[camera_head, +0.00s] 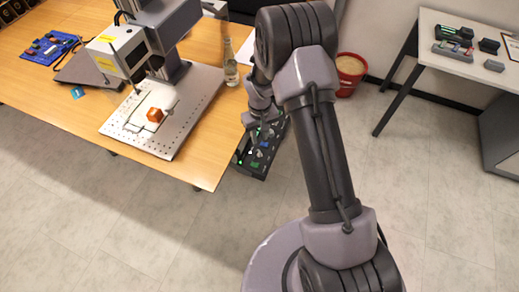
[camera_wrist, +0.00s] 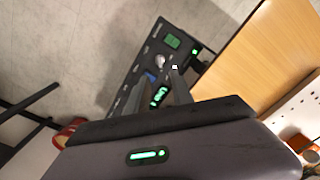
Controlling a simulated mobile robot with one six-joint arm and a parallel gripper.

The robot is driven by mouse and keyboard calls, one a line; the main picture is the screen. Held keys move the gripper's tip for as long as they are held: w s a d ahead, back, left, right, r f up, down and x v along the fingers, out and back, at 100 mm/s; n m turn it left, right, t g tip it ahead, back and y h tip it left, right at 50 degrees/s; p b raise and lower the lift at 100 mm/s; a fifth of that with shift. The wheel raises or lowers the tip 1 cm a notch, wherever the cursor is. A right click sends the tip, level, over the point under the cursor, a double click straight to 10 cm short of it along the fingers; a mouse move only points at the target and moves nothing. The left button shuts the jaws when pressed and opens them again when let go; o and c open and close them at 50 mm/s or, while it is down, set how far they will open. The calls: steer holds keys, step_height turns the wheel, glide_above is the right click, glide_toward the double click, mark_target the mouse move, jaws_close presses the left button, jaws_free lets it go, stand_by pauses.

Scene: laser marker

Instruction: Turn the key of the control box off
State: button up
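The control box (camera_head: 262,158) is a dark panel beside the wooden table's right edge, with green lights and coloured buttons. In the wrist view the control box (camera_wrist: 143,62) lies below my gripper, with a green button (camera_wrist: 172,41) and lit green displays. A small pale, silvery part (camera_wrist: 160,61) stands on its face near my fingertips; it may be the key, but I cannot tell its position. My gripper (camera_wrist: 157,74) is open, its two dark fingers apart over the panel. I cannot tell whether they touch anything. In the head view my arm hides part of the box and gripper.
A red bucket (camera_head: 348,75) stands on the floor behind my arm. A white table (camera_head: 450,25) is at right.

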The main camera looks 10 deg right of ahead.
mark_target(260, 153)
step_height(260, 153, down, 9)
steer(key=shift+f+b, duration=0.2)
steer(key=shift+b, duration=1)
steer(key=shift+c, duration=0.2)
jaws_close()
